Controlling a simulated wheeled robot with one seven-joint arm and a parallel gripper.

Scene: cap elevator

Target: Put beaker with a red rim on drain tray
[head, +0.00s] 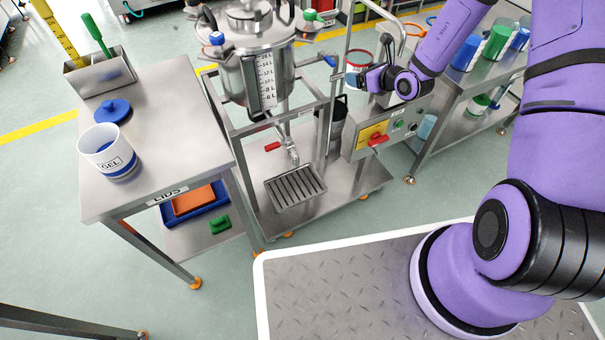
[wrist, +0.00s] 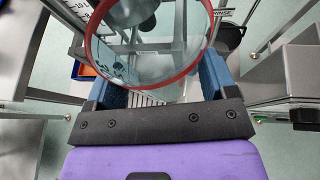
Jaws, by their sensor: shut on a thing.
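The clear beaker with a red rim (wrist: 150,66) is between the two blue fingers of my gripper (wrist: 158,78) in the wrist view. My gripper is shut on it. In the head view the beaker (head: 358,59) is small, held in the air at the upper middle, beside the steel frame and right of the kettle. The slatted drain tray (head: 295,187) lies on the lower steel shelf, below and left of the beaker. Nothing stands on the tray. Some of its slats show under the beaker in the wrist view.
A steel kettle (head: 255,75) with a red-handled tap (head: 285,147) stands above the tray. A control box (head: 385,130) is at its right. The left table holds a GEL cup (head: 108,150) and a blue lid (head: 113,111). Frame posts stand near my gripper.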

